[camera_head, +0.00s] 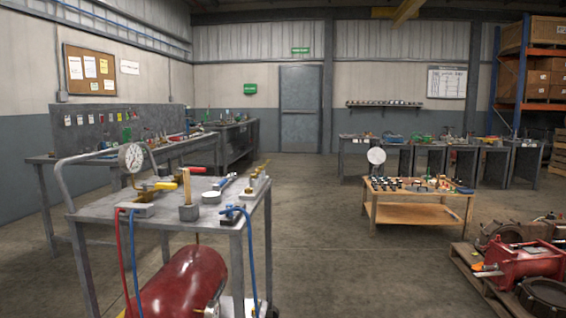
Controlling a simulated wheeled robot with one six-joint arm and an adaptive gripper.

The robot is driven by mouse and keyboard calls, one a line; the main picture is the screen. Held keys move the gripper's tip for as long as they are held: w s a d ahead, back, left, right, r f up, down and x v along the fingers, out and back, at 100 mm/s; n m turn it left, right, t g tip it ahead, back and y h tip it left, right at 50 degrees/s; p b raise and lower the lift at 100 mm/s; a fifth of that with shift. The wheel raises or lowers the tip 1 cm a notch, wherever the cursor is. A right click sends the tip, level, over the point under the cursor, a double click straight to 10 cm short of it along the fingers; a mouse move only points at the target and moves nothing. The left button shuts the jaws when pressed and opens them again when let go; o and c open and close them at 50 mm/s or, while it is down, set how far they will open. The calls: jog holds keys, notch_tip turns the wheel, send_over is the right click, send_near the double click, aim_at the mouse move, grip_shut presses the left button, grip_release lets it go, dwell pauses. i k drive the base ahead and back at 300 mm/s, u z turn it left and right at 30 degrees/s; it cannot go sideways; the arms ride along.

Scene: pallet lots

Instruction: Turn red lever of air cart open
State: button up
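The air cart (236,232) stands at the left front, a grey metal cart with a bent push handle and a red tank (184,282) under its top. A small red bar (198,169), which looks like the red lever, lies roughly level near the back of the cart top. Its pivot and exact angle to the pipe are too small to tell. A round white gauge (131,158) stands upright at the left of the top. A yellow handle (158,186) sits beside the gauge. My gripper is not in view.
Red and blue hoses (136,262) hang down the cart's front. A low wooden table (421,211) with small parts stands right of centre. A pallet with red machinery (524,263) is at the right front. The floor between cart and wooden table is clear.

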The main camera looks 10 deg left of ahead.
aim_at(179, 170)
jog(key=z, duration=0.5)
jog(key=i, duration=1.8)
jog(key=u, duration=0.7)
